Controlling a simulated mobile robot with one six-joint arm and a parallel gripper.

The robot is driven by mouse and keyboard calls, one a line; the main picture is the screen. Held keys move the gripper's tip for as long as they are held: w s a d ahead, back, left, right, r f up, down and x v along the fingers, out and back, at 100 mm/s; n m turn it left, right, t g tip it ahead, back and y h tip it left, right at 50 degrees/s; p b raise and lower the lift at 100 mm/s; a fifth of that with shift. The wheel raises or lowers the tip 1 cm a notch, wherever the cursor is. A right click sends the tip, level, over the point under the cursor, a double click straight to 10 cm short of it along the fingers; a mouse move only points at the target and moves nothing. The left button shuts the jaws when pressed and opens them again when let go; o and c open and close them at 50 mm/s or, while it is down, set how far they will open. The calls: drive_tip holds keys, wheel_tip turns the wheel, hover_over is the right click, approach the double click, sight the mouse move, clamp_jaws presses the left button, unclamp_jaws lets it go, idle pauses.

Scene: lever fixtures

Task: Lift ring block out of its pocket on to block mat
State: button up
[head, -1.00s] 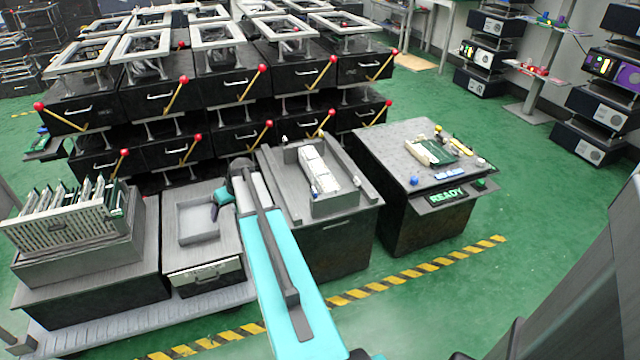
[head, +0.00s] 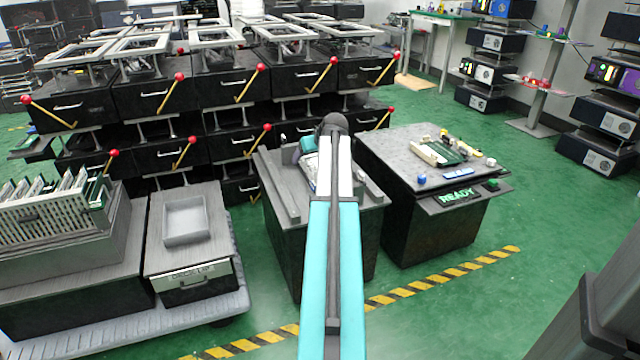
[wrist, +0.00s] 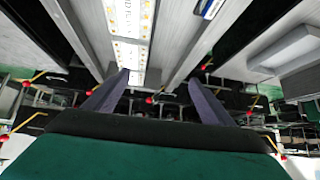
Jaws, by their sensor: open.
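I cannot make out the ring block, its pocket or the block mat for certain. Small coloured pieces stand on the right-hand bench (head: 385,157), among them a blue one (head: 421,178), beside a cream fixture with a green board (head: 462,150); they are too small to identify. In the head view my arm hides my fingers; a teal part of my wrist shows over the middle bench (head: 286,212). In the wrist view my gripper (wrist: 158,77) is open, its two dark fingers apart with nothing between them. A white strip with yellow spots (wrist: 130,30) lies beyond them.
A grey open tray (head: 185,238) and a rack of boards (head: 50,215) stand at left. Black drawer units with red-knobbed levers (head: 180,77) fill the back.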

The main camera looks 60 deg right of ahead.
drive_tip(key=shift+m+h, duration=0.3)
drive_tip(key=shift+h, duration=0.1)
drive_tip(key=s+d, duration=0.1)
drive_tip(key=s+d+b, duration=0.1)
drive_tip(key=s, duration=0.1)
drive_tip(key=s+d+b, duration=0.1)
drive_tip(key=s, duration=0.1)
drive_tip(key=shift+d+r, duration=0.2)
drive_tip(key=shift+d, duration=0.15)
drive_tip(key=shift+w+f, duration=0.1)
drive_tip(key=shift+b+x, duration=1.35)
drive_tip(key=shift+x, duration=2.85)
drive_tip(key=shift+d, duration=0.1)
drive_tip(key=shift+b+x, duration=1.6)
drive_tip(key=shift+x, duration=1)
drive_tip(key=shift+d, duration=0.1)
drive_tip(key=c, duration=1.4)
